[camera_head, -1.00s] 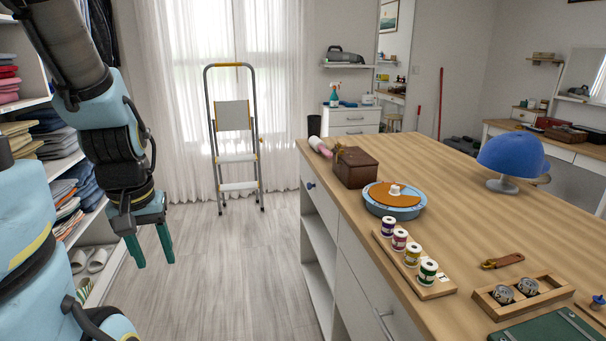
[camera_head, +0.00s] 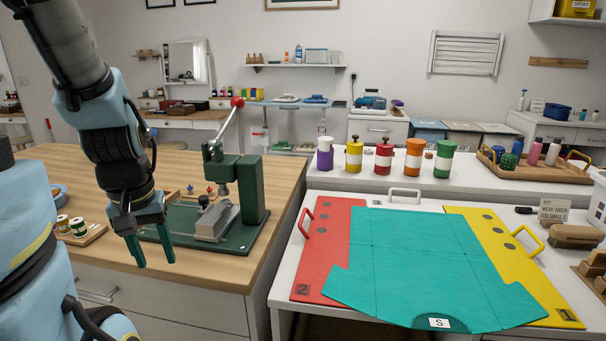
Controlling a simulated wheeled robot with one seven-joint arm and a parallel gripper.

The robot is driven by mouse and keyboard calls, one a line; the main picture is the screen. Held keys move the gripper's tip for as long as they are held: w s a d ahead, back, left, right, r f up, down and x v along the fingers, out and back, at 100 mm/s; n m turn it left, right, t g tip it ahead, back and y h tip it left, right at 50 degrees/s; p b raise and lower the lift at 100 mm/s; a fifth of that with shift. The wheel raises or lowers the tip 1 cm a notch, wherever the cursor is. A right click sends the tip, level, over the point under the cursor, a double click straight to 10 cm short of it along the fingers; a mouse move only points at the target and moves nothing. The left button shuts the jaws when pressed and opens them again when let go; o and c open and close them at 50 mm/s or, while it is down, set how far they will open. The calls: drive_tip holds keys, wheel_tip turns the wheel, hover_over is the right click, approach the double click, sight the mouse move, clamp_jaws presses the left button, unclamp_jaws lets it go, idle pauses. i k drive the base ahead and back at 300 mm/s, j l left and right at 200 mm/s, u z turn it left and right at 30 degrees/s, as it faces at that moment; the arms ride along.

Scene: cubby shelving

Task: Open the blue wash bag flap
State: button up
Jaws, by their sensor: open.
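I cannot pick out a blue wash bag or its flap with certainty. A small dark blue item (camera_head: 556,112) sits on the white cabinet at the far right; it is too small to tell if it is the bag. Another blue item (camera_head: 372,101) stands on a white cabinet at the back. My gripper (camera_head: 151,252) has green fingers that point down, apart, with nothing between them. It hangs at the left, in front of the wooden counter and far from both blue items.
A green lever press (camera_head: 238,185) stands on the wooden counter (camera_head: 78,160). A white table holds a teal sheet (camera_head: 420,255) between red (camera_head: 328,245) and yellow (camera_head: 500,250) boards. Several coloured jars (camera_head: 383,157) and a wooden tray (camera_head: 568,174) stand behind it.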

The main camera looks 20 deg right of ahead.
sight(556, 112)
drive_tip(key=l+z, duration=0.1)
drive_tip(key=z, duration=2.1)
drive_tip(key=i+l+z, duration=0.15)
drive_tip(key=z, duration=1)
drive_tip(key=i+l+z, duration=0.15)
drive_tip(key=i+z, duration=0.4)
drive_tip(key=i, duration=0.15)
drive_tip(key=i+z, duration=0.2)
drive_tip(key=i, duration=1.55)
drive_tip(key=i+z, duration=0.1)
drive_tip(key=i, duration=1.9)
drive_tip(key=i+u, duration=0.35)
drive_tip(key=i+l+u, duration=0.1)
drive_tip(key=i+u, duration=0.25)
drive_tip(key=i, duration=0.15)
drive_tip(key=i+l+u, duration=0.65)
drive_tip(key=i, duration=0.15)
drive_tip(key=i+j+u, duration=0.25)
drive_tip(key=u, duration=0.15)
drive_tip(key=i+j+u, duration=0.2)
drive_tip(key=u, duration=0.2)
drive_tip(key=i+u, duration=0.95)
drive_tip(key=i, duration=1.75)
